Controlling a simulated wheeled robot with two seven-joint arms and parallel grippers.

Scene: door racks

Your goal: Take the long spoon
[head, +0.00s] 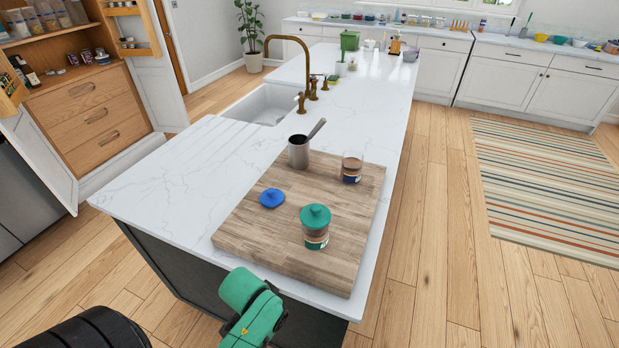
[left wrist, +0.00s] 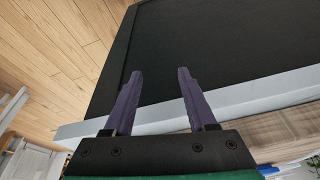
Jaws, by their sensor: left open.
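A long spoon (head: 318,127) stands tilted in a metal cup (head: 298,152). The cup stands upright at the far left part of a wooden board (head: 260,232) on the island. My left gripper (left wrist: 156,75) is open and empty in the left wrist view, with two purple fingers apart, by the dark side panel of the island. It is well away from the spoon, which the wrist view does not show. My right gripper is not in view.
On the board are a jar with a green lid (head: 316,225), an open glass jar (head: 352,168) and a loose blue lid (head: 271,198). The white countertop (head: 165,185) left of the board is clear. A sink (head: 265,104) with a brass faucet lies behind.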

